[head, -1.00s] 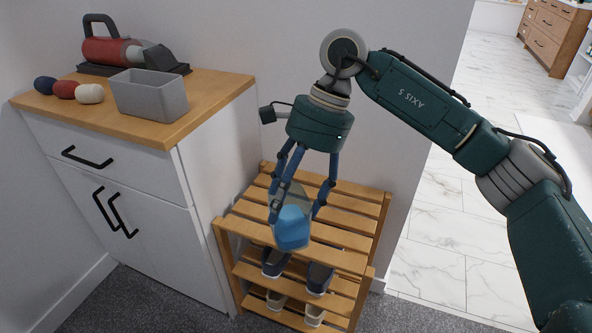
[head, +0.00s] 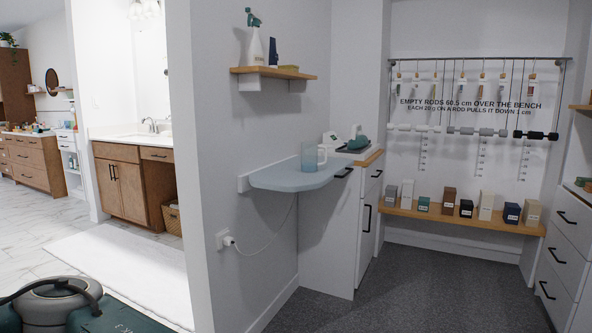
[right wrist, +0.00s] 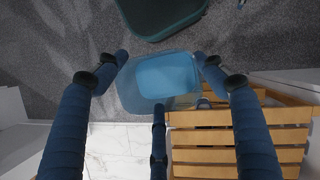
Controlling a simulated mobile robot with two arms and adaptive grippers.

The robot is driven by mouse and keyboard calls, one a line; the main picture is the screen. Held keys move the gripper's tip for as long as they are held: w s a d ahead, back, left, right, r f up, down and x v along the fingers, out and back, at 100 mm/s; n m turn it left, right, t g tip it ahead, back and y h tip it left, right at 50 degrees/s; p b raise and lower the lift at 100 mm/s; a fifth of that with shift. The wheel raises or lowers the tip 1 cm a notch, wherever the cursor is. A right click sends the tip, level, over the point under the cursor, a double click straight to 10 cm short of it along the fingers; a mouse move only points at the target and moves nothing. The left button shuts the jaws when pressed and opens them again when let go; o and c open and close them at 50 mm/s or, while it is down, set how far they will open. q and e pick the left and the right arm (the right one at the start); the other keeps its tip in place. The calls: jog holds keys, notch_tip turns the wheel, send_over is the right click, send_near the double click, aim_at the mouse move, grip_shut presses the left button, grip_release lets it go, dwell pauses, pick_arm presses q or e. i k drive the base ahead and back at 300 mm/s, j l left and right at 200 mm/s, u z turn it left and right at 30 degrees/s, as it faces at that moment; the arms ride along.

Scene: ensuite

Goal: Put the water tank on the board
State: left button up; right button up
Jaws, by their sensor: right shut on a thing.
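The water tank (right wrist: 165,78), clear with a blue inside, is held in my right gripper (right wrist: 161,62) in the right wrist view. Two fingers lie along its sides and a third is at its near edge. The held tank and both grippers are outside the head view. The board (head: 283,178) is a light blue, rounded shelf on the wall in the middle of the head view. A clear bluish jug (head: 309,158) stands on its far part.
A white appliance with a teal iron (head: 357,142) stands on a wooden top behind the board. A slatted rack (right wrist: 240,137) lies below my right gripper. A cord hangs to a wall socket (head: 226,241). The grey carpet before the board is clear.

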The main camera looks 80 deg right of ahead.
aim_at(334, 162)
jog(key=l+z, duration=0.15)
jog(key=z, duration=0.3)
jog(key=l+z, duration=0.15)
jog(key=z, duration=0.3)
jog(key=l+z, duration=0.1)
jog(key=z, duration=0.35)
jog(key=i+l+z, duration=0.1)
jog(key=z, duration=0.35)
jog(key=i+l+z, duration=0.45)
jog(key=i, duration=0.3)
jog(key=i+l+z, duration=0.25)
jog(key=i+l, duration=0.05)
jog(key=i, duration=0.1)
